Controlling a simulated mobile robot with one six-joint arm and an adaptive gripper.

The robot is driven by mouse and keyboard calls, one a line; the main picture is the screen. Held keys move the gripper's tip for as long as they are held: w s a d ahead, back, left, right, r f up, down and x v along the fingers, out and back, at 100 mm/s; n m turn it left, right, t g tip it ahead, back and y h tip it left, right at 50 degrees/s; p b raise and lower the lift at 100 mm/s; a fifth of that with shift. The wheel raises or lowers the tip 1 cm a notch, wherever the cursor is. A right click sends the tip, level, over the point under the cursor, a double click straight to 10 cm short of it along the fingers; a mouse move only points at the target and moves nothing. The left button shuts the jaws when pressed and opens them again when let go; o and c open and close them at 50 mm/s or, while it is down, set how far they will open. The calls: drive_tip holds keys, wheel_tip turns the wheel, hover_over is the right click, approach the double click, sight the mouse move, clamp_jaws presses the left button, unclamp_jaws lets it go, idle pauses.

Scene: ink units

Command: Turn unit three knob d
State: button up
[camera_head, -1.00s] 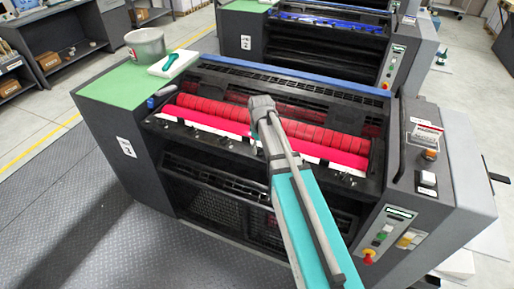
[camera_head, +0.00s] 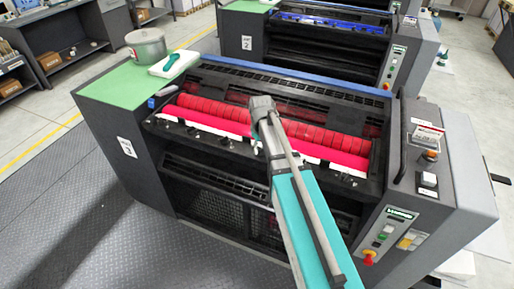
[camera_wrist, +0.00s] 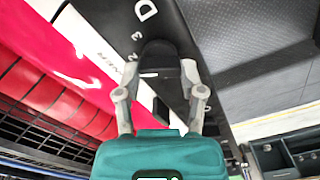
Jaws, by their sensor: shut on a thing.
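The front printing unit (camera_head: 180,160) has a number plate (camera_head: 127,147) on its left side that is too blurred to read surely. In the wrist view a black knob (camera_wrist: 158,58) with a short white pointer line sits on the dark ledge, below a large white letter D (camera_wrist: 146,11). Small white digits ring the knob. My gripper (camera_wrist: 160,70) has its grey fingers on either side of the knob and is shut on it. In the head view my arm hides the knob and the fingertips.
A red ink roller (camera_head: 240,120) runs behind the ledge, close beside the gripper. A metal pot (camera_head: 147,45) and a white tray (camera_head: 174,63) stand on the green top at left. A control panel (camera_head: 390,237) is at right. A second unit (camera_head: 320,40) stands behind.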

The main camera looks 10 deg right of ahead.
drive_tip(key=shift+s, duration=0.15)
drive_tip(key=m, duration=0.4)
drive_tip(key=shift+d+m, duration=0.1)
drive_tip(key=shift+m, duration=0.3)
drive_tip(key=m, duration=0.4)
drive_tip(key=shift+m, duration=0.3)
drive_tip(key=o, duration=1.1)
drive_tip(key=shift+o, duration=0.2)
